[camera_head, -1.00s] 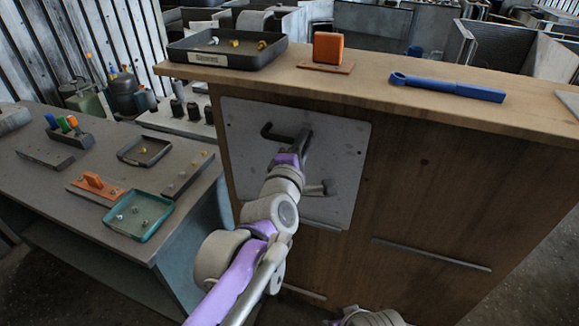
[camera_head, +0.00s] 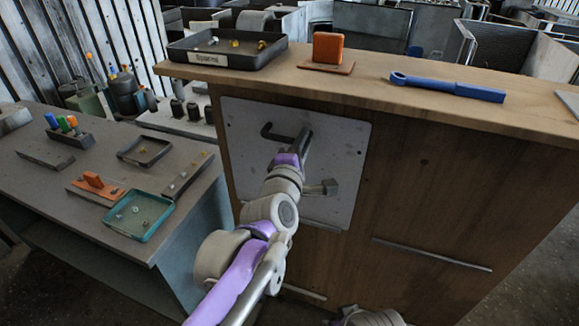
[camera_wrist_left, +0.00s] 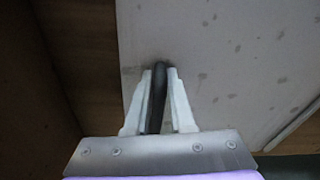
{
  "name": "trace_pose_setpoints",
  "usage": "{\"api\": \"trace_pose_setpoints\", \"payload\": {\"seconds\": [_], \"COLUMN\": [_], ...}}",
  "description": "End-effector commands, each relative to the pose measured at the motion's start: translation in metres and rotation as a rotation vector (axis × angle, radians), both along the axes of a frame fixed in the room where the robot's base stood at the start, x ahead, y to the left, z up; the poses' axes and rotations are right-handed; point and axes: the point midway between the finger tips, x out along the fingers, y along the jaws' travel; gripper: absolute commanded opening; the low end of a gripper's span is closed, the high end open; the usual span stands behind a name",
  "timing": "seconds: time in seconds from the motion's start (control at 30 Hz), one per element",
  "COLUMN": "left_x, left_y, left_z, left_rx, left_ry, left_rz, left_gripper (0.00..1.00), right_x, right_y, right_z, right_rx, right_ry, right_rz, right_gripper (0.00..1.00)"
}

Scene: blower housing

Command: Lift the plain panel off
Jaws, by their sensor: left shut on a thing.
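The plain panel (camera_head: 342,160) is a light grey speckled plate on the front of the wooden cabinet, with a dark handle (camera_head: 270,133) near its top. The panel also shows in the left wrist view (camera_wrist_left: 215,60). My left gripper (camera_head: 302,140) reaches up to the handle from below. In the left wrist view its two pale fingers (camera_wrist_left: 160,100) are shut on the dark handle (camera_wrist_left: 158,85), one on each side. The arm hides the lower left of the panel. The panel appears flat against the cabinet front. My right gripper is not seen.
On the cabinet top stand a dark labelled tray (camera_head: 265,60), an orange block (camera_head: 328,47) and a blue wrench (camera_head: 450,87). A lower bench (camera_head: 40,195) at the left holds a teal tray (camera_head: 153,238) and small parts. A metal strip (camera_head: 430,255) is on the cabinet front.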

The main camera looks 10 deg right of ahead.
Motion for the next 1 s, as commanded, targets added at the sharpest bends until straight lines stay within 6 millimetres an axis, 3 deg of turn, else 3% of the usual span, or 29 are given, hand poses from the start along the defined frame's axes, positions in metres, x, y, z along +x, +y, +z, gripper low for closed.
{"api": "trace_pose_setpoints", "payload": {"seconds": [0.67, 0.87, 1.0], "left_x": [-0.005, -0.023, -0.046], "left_y": [0.002, 0.012, 0.026], "left_z": [0.004, 0.02, 0.034], "left_rx": [-0.001, -0.001, -0.002], "left_ry": [0.003, 0.002, 0.001], "left_rz": [-0.003, -0.002, -0.002], "left_gripper": [0.0, 0.0, 0.0], "right_x": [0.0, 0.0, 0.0], "right_y": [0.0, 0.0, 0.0], "right_z": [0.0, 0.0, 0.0], "right_rx": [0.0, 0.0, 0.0], "right_ry": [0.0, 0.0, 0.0], "right_rz": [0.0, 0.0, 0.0], "right_gripper": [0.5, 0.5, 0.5]}}
